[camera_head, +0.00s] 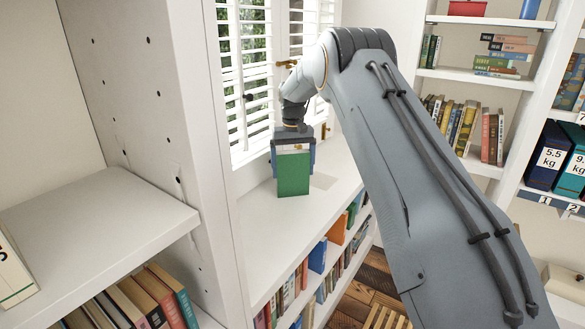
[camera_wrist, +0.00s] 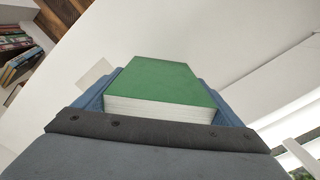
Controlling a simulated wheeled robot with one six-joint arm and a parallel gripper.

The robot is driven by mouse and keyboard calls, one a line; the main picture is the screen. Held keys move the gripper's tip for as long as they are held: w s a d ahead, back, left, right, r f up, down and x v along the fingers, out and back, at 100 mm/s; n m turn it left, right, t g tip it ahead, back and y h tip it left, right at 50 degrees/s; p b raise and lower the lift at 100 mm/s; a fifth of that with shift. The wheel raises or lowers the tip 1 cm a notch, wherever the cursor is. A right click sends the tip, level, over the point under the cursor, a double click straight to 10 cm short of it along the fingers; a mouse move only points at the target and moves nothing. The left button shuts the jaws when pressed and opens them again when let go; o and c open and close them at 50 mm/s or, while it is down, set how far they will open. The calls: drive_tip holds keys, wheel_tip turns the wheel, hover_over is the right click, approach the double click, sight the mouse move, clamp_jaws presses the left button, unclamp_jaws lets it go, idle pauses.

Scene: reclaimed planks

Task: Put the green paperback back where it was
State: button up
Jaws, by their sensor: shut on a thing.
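The green paperback (camera_head: 294,174) is upright in my gripper (camera_head: 293,152), over the white top of the low bookcase below the window. My gripper points down and is shut on the book, with a blue finger on each side. In the wrist view the green cover and white page edges of the paperback (camera_wrist: 160,85) show between the blue fingers of my gripper (camera_wrist: 165,100). I cannot tell whether the book's lower edge touches the white top (camera_head: 262,215).
A pale flat rectangle (camera_head: 323,181) lies on the white top right of the book. Books, including a blue one (camera_head: 318,256) and an orange one (camera_head: 338,229), stand on the shelf below. A tall white side panel (camera_head: 150,110) rises at left. Shuttered windows (camera_head: 243,75) stand behind.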

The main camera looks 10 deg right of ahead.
drive_tip(key=shift+f, duration=0.1)
drive_tip(key=o, duration=1.2)
wheel_tip(320, 180, up, 12)
drive_tip(key=shift+r+b, duration=0.15)
drive_tip(key=shift+b, duration=0.5)
